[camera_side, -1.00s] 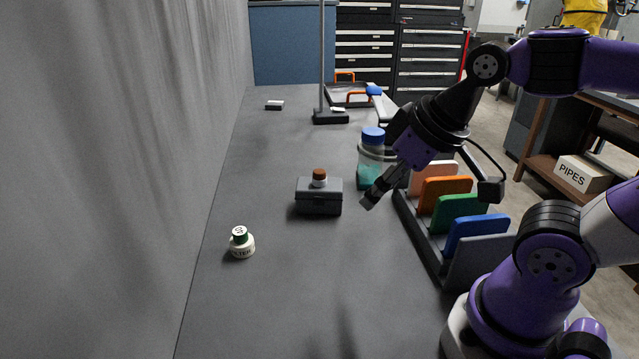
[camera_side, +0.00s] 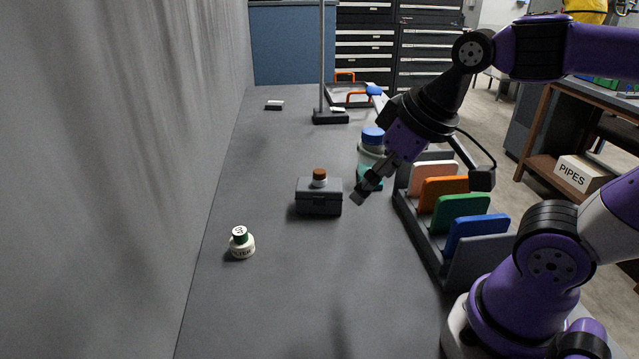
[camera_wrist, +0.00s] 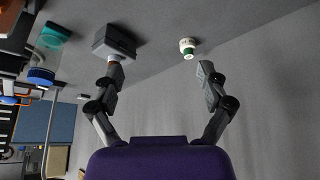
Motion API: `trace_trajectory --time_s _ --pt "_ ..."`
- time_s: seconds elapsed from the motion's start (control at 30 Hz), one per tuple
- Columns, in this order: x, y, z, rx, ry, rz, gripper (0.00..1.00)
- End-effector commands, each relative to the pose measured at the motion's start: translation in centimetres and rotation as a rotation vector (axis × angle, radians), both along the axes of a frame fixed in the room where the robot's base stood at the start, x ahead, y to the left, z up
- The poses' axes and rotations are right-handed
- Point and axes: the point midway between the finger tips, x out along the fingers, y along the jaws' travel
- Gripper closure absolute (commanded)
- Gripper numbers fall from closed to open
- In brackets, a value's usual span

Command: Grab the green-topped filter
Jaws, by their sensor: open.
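The green-topped filter (camera_side: 241,243) is a small white round piece with a green cap and dark lettering. It stands upright on the grey table at the left, near the grey wall. It also shows in the wrist view (camera_wrist: 187,47), beyond the tip of the right finger. My gripper (camera_side: 361,194) is above the table, to the right of the filter and well apart from it. In the wrist view its two fingers (camera_wrist: 160,76) are spread wide with nothing between them.
A blue-lidded jar (camera_side: 372,140) is behind my gripper. A rack of coloured plates (camera_side: 462,215) is at the right. The front middle of the table is clear.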

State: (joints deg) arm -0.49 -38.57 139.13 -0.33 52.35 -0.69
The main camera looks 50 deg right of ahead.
Motion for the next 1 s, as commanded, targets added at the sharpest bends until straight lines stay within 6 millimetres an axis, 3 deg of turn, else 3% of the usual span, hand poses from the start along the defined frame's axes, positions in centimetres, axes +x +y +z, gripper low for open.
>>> trace_trajectory --time_s 0.13,0.27,0.5,0.7,1.0 --pt "4.1 1.0 1.3 -0.013 0.067 0.077 0.13" --pt "9.1 2.5 1.3 -0.029 0.137 0.170 0.13" --pt "17.3 5.6 -2.7 -0.057 0.256 0.332 0.13" --pt "20.4 7.3 -6.1 -0.071 0.308 0.412 0.13" --pt "21.3 7.8 -10.4 -0.073 0.322 0.428 0.13"
